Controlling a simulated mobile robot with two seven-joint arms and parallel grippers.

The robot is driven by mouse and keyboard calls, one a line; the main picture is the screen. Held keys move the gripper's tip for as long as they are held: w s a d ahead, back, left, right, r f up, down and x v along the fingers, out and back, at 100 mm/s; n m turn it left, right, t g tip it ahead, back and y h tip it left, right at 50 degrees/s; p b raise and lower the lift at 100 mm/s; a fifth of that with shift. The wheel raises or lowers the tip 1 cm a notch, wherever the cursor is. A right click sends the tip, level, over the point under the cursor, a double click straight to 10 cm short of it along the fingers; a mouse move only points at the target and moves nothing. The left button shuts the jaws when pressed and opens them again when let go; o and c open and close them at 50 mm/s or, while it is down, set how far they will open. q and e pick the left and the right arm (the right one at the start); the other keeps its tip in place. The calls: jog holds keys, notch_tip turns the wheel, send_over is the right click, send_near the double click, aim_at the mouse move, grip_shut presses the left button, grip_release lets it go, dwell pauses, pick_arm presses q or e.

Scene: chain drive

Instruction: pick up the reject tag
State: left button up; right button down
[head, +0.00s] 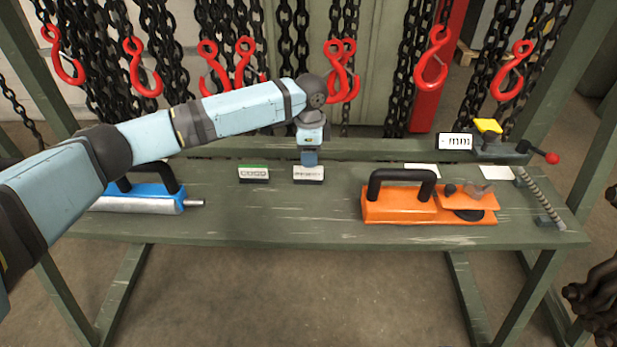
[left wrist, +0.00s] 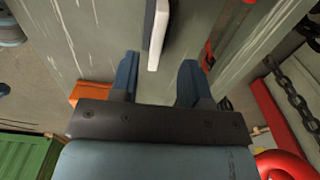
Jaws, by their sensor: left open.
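Two small tags stand on the green bench: a white-faced tag with dark lettering (head: 308,174) and a green-topped tag (head: 253,174) to its left. The lettering is too small to read, so I cannot tell for sure which is the reject tag. My left gripper (head: 310,158) is directly above the white-faced tag, pointing down, and hides part of its top edge. In the left wrist view the open fingers (left wrist: 158,75) are spread, with a dark and white tag (left wrist: 157,35) just beyond and between their tips. I cannot tell how much gap is left. My right gripper is out of view.
A blue and silver tool (head: 145,197) lies left on the bench (head: 270,222). An orange tool with a black handle (head: 400,205) stands right. Red hooks (head: 340,68) and chains hang behind, close to my left arm. The bench front between the tools is clear.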

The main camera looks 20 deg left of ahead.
aim_at(308, 178)
pick_arm(q)
jog(key=f, duration=0.2)
jog(key=f+b, duration=0.1)
jog(key=f, duration=0.2)
jog(key=shift+s+a+f+b, duration=0.1)
jog(key=shift+s+f+b, duration=0.15)
jog(key=shift+f+b, duration=0.1)
grip_shut()
